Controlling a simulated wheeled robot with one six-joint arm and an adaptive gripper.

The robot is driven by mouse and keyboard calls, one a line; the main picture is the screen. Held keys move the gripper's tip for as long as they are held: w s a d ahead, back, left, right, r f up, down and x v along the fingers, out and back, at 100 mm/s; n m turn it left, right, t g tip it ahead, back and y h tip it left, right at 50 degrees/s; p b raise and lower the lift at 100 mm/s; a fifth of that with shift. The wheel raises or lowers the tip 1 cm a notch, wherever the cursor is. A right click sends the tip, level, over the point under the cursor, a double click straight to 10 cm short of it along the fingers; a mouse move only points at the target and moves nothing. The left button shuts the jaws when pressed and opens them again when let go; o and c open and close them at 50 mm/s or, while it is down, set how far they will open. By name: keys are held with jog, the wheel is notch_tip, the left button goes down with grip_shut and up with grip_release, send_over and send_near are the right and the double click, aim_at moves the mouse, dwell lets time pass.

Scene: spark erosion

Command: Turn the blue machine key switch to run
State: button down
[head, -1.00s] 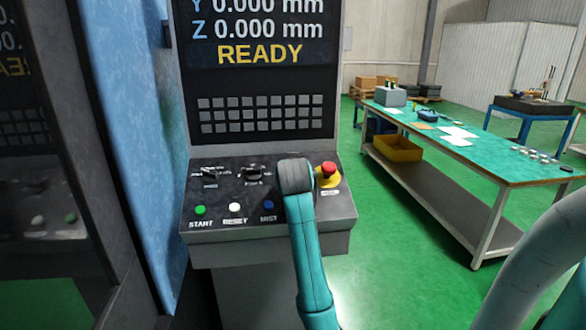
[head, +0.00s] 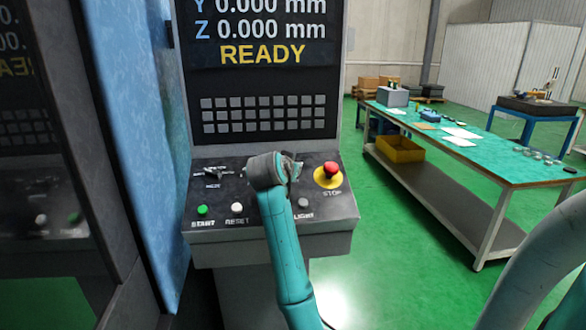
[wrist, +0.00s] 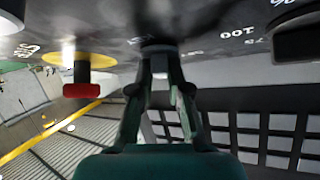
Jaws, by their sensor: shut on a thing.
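The blue machine (head: 145,130) stands at the left in the head view. Its control panel (head: 225,245) is at the centre, under a screen reading READY. In the wrist view my gripper (wrist: 160,82) is at the panel, its fingers closed on the small dark key switch (wrist: 158,48). The fingers cover most of the switch, so its angle and position marks cannot be read. It sits between the red stop button (wrist: 76,88) and a dark knob (wrist: 297,38) with a 100 marking beside it. In the head view my arm hides the key switch.
The stop button (head: 331,170) on its yellow base is close to the right of my gripper. A mode knob (head: 212,173), a green start button (head: 202,210) and a white reset button (head: 236,207) are to the left. A green-topped workbench (head: 480,165) stands at the right.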

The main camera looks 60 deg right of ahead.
jog(key=shift+f, duration=0.25)
jog(key=c, duration=1.1)
grip_release()
jog(key=shift+r, duration=0.1)
jog(key=shift+a+r, duration=0.1)
jog(key=shift+a, duration=0.15)
jog(key=v, duration=1.1)
jog(key=shift+s+a+r, duration=0.1)
jog(key=shift+s+a, duration=0.05)
jog(key=shift+a, duration=0.05)
